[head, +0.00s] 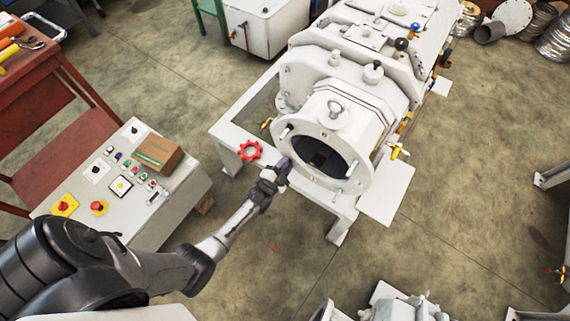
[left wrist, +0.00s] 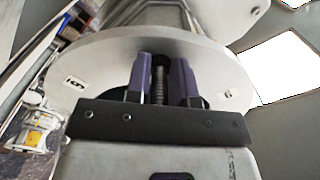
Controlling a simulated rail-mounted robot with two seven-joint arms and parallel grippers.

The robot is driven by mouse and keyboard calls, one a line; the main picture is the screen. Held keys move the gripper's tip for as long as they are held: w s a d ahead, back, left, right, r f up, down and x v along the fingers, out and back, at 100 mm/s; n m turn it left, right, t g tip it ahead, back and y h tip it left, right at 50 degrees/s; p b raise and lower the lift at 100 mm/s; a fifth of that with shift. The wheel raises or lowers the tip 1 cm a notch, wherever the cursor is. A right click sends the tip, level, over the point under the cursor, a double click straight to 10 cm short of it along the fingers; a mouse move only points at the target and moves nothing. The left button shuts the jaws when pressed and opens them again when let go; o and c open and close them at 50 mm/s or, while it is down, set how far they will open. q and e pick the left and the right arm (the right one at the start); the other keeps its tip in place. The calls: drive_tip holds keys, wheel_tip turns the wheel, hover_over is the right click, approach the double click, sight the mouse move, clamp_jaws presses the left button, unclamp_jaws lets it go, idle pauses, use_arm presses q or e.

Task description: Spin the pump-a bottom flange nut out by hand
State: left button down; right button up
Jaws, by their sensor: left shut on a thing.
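Pump-a (head: 345,85) is the large white machine on a pale frame, with its open round flange (head: 362,165) facing me. In the head view my left gripper (head: 284,168) is at the flange's lower left rim. The left wrist view shows the flange face (left wrist: 110,68) and a threaded stud (left wrist: 160,85) between the two purple fingers of my left gripper (left wrist: 166,75). The fingers are shut on the bottom flange nut around this stud; the nut itself is mostly hidden between them. My right gripper is in neither view.
More white equipment (head: 400,307) is at the bottom.

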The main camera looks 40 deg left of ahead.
use_arm(q)
drive_tip(key=n, duration=0.3)
drive_tip(key=shift+f+n, duration=0.1)
drive_tip(key=shift+n, duration=0.3)
drive_tip(key=n, duration=0.4)
drive_tip(key=shift+n+p, duration=0.3)
drive_tip(key=n, duration=0.3)
drive_tip(key=shift+d+f+n, duration=0.1)
drive_tip(key=shift+n, duration=0.2)
drive_tip(key=n, duration=0.3)
drive_tip(key=n+b, duration=0.1)
drive_tip(key=n, duration=0.3)
drive_tip(key=shift+s+d, duration=0.1)
drive_tip(key=n, duration=0.3)
drive_tip(key=shift+n+b, duration=0.35)
drive_tip(key=shift+n, duration=0.05)
drive_tip(key=n+b, duration=0.1)
drive_tip(key=n, duration=0.2)
drive_tip(key=shift+n, duration=0.8)
